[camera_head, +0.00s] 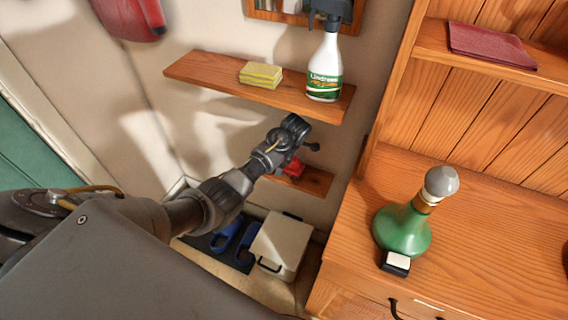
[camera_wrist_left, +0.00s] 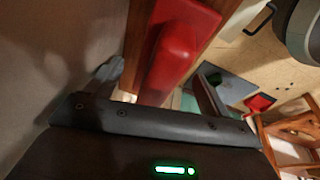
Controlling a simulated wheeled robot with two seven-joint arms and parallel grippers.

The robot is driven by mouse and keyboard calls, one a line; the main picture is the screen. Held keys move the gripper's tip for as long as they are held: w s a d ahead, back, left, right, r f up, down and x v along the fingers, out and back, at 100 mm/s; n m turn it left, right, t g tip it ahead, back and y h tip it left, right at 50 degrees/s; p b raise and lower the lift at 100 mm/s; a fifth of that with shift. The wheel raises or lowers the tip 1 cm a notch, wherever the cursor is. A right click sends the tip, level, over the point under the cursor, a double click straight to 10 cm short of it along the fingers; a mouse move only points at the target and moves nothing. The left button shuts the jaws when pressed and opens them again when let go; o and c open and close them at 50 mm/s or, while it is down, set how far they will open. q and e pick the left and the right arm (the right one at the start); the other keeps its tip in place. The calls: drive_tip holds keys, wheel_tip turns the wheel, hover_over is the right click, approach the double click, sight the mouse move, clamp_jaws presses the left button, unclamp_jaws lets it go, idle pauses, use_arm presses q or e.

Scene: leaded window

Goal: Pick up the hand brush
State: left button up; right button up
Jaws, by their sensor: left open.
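A red object that looks like the hand brush (camera_head: 293,168) lies on the low wooden shelf (camera_head: 315,182), partly hidden behind my left gripper (camera_head: 300,142). In the left wrist view the red brush (camera_wrist_left: 182,45) is large and close, running along the shelf edge; its bristles cannot be made out. My left gripper also shows in that view (camera_wrist_left: 157,88), open, with one finger on each side of the near end of the brush. I cannot tell whether the fingers touch it. My right gripper is not in view.
An upper shelf (camera_head: 200,73) above my left arm holds a yellow sponge (camera_head: 261,74) and a spray bottle (camera_head: 325,70). A wooden dresser (camera_head: 470,230) with a green bottle (camera_head: 402,230) stands at right. Below are a white box (camera_head: 282,245) and blue items (camera_head: 228,235).

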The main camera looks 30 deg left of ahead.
use_arm(q)
drive_tip(key=shift+a+f, duration=0.1)
drive_tip(key=shift+f, duration=0.3)
drive_tip(key=c, duration=1.1)
drive_tip(key=shift+r, duration=0.15)
